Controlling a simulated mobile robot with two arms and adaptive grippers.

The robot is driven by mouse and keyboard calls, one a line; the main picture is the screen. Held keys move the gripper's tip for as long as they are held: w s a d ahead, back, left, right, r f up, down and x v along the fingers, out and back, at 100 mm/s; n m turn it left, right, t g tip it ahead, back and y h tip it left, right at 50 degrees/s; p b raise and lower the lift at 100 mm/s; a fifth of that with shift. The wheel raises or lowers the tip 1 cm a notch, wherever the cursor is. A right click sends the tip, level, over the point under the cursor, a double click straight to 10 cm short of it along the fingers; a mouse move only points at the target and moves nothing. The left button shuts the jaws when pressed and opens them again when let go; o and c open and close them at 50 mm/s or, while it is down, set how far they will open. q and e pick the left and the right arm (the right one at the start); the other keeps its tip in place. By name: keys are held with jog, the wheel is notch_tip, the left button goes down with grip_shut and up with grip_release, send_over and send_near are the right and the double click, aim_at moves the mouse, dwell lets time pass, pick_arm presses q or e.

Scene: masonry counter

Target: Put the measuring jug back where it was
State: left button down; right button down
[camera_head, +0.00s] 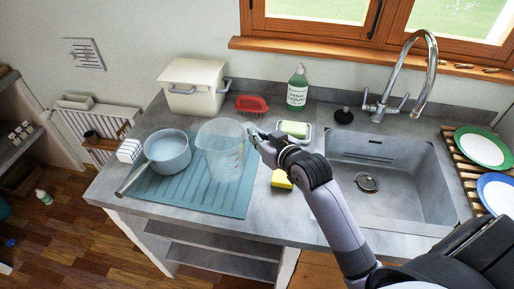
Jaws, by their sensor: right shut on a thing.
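The clear measuring jug (221,158) is upright at the right part of the blue-grey ribbed mat (200,202) on the counter. My right gripper (256,136) is at the jug's right side, shut on it where its handle would be; the fingers partly hide that spot. I cannot tell whether the jug's base touches the mat. My left gripper is not in view.
A grey saucepan (168,152) stands on the mat's left, close to the jug. Behind are a cream bin (193,87), a red brush (252,104) and a green dish soap bottle (297,88). A yellow sponge (281,180) lies near my right wrist, left of the sink (410,185).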

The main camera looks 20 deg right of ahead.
jog(key=shift+f, duration=2.55)
jog(key=shift+f, duration=0.2)
jog(key=c, duration=1.7)
grip_release()
jog(key=b+v, duration=0.1)
jog(key=v, duration=1.1)
jog(key=shift+r+b, duration=0.25)
jog(key=shift+b, duration=0.1)
